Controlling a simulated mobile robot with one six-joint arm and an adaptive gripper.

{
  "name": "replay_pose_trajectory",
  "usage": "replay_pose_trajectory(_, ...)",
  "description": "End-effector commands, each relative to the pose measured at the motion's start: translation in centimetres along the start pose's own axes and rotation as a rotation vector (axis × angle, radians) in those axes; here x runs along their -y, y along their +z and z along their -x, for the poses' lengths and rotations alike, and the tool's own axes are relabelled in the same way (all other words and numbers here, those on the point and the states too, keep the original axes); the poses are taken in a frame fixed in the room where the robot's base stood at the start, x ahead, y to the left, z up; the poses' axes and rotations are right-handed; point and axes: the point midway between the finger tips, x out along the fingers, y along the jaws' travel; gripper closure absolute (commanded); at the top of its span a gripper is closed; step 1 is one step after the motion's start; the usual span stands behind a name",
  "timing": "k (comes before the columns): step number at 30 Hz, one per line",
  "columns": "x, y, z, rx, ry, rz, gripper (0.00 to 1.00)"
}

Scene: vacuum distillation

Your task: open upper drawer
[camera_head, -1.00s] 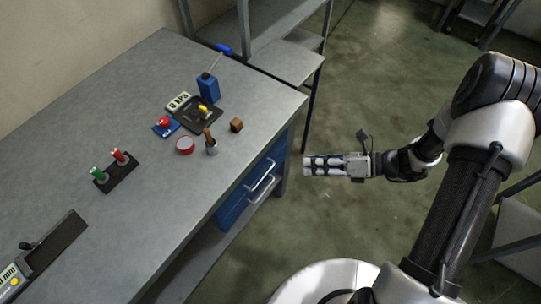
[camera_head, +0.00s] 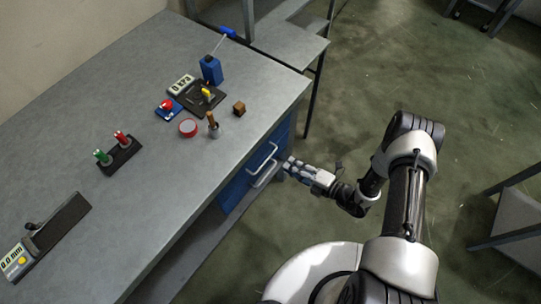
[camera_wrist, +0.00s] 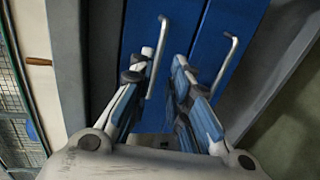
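A blue drawer unit sits under the grey workbench. Its upper drawer has a silver bar handle (camera_head: 262,158), and the lower drawer handle (camera_head: 265,174) is just below it. My gripper (camera_head: 288,165) is at the drawer fronts, with its fingers pointing at the handles. In the wrist view my gripper (camera_wrist: 163,62) is open. One handle (camera_wrist: 158,55) shows between its two fingers, and the other handle (camera_wrist: 226,64) lies to the right of them. I cannot tell whether the fingers touch the handle. Both drawers look closed.
The floor (camera_head: 380,70) behind my arm is clear.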

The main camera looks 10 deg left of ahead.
Motion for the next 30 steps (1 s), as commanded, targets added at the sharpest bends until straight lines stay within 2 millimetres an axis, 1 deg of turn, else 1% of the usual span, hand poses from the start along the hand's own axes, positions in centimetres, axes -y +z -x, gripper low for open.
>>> replay_pose_trajectory(1, 0.1, -0.2, -1.4, -0.007, 0.001, 0.003, 0.83)
replay_pose_trajectory(6, 0.1, -0.2, -5.0, -0.006, 0.001, 0.004, 0.83)
replay_pose_trajectory(9, 0.1, -0.1, -7.0, -0.005, 0.001, 0.004, 0.83)
replay_pose_trajectory(13, 0.1, -0.1, -8.8, -0.003, 0.001, 0.003, 0.83)
replay_pose_trajectory(15, 0.1, 0.0, -9.5, -0.002, 0.001, 0.003, 0.83)
replay_pose_trajectory(19, 0.0, 0.0, -10.2, 0.000, 0.001, 0.002, 0.83)
replay_pose_trajectory(27, -0.1, 0.0, -10.4, 0.001, 0.000, 0.001, 0.83)
replay_pose_trajectory(28, -0.1, 0.0, -10.4, 0.000, 0.000, 0.001, 0.83)
replay_pose_trajectory(30, -0.1, 0.0, -10.3, 0.000, 0.000, 0.001, 0.88)
